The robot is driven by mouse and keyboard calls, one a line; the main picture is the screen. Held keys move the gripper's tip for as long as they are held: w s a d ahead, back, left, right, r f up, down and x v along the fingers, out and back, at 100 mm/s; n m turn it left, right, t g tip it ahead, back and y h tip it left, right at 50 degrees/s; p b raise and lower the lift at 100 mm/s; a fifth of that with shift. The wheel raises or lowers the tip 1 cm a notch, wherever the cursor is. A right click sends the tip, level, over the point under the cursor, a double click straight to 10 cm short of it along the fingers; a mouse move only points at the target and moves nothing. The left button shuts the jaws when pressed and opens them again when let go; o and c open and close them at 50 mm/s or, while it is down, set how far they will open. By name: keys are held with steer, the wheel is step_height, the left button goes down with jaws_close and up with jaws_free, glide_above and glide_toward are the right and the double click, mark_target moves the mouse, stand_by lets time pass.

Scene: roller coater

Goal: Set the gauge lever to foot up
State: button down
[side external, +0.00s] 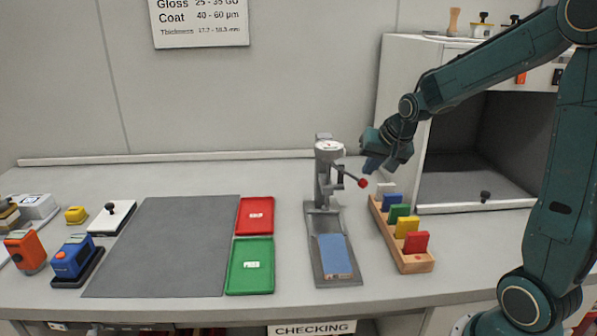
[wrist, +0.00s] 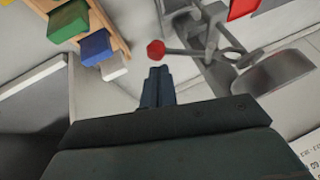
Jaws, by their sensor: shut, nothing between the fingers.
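The gauge (side external: 325,190) is a grey stand with a round white dial on top, upright on a grey base plate. Its lever (side external: 352,177) ends in a red knob (side external: 362,183) and slants down to the right. A blue block (side external: 335,255) lies on the front of the base plate. My gripper (side external: 370,163) is shut and empty, just right of the dial and close above the red knob. In the wrist view the shut fingers (wrist: 158,85) point toward the red knob (wrist: 156,50), with a small gap between them. The gauge foot is too small to make out.
A wooden rack (side external: 415,262) with several coloured blocks stands right of the gauge. An open cabinet (side external: 470,165) is behind my arm. A red tray (side external: 255,216), a green tray (side external: 250,266) and a grey mat (side external: 165,245) lie to the left.

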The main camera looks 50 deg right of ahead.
steer(key=w+d+r+v, duration=0.1)
steer(key=d+v, duration=0.1)
steer(key=v, duration=1.1)
steer(key=s+a+f+n+y, duration=0.1)
steer(key=s+a+f+n, duration=0.1)
steer(key=s+a+n, duration=0.3)
steer(key=s+a+f+n+y, duration=0.1)
steer(key=s+a+f+n, duration=0.2)
steer(key=s+a, duration=0.6)
steer(key=a+n, duration=0.1)
steer(key=a, duration=0.2)
steer(key=shift+s+f+n, duration=0.25)
steer(key=shift+n, duration=0.15)
